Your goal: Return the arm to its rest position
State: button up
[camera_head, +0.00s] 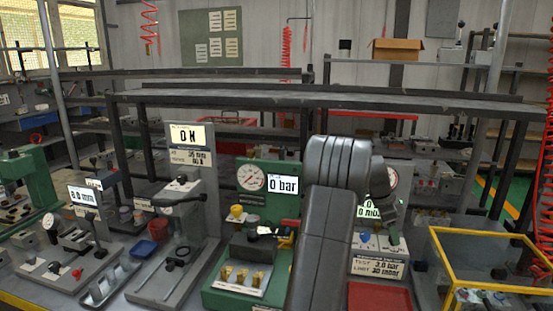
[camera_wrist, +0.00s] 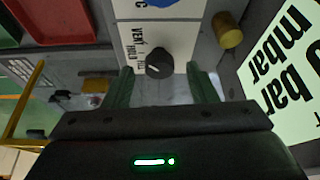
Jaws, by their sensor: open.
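My gripper (camera_wrist: 163,80) shows in the wrist view with its two green fingers apart and nothing held between them. A dark round knob (camera_wrist: 158,64) on a white plate marked VENT and HOLD shows between the fingertips; I cannot tell how far it is from them. My dark arm (camera_head: 330,220) rises in the front middle of the head view and bends to the right.
A green gauge station (camera_head: 262,205) reading 0 bar stands left of my arm. A grey force tester (camera_head: 188,215) stands farther left. A red tray (camera_head: 378,297) and a yellow-framed bin (camera_head: 490,287) are at right. Dark shelf rails (camera_head: 320,97) cross behind.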

jog(key=shift+d+f, duration=0.15)
jog(key=shift+f, duration=0.2)
jog(key=s+v, duration=0.1)
jog(key=v, duration=1.3)
jog(key=x, duration=0.9)
jog(key=w+x, duration=0.1)
jog(key=x, duration=0.3)
jog(key=shift+s+f, duration=0.1)
jog(key=shift+f, duration=0.1)
jog(key=shift+d+f, duration=0.2)
jog(key=shift+f, duration=0.1)
jog(key=n+t, duration=0.1)
jog(key=n, duration=0.1)
jog(key=n+t+p, duration=0.1)
jog(key=n, duration=0.2)
jog(key=shift+s+r, duration=0.2)
jog(key=n+t+p, duration=0.1)
jog(key=n+p, duration=0.2)
jog(key=n, duration=0.1)
jog(key=shift+s+y, duration=0.15)
jog(key=shift+y, duration=0.25)
jog(key=v, duration=1.3)
jog(key=shift+s+r+b, duration=0.2)
jog(key=shift+b, duration=0.15)
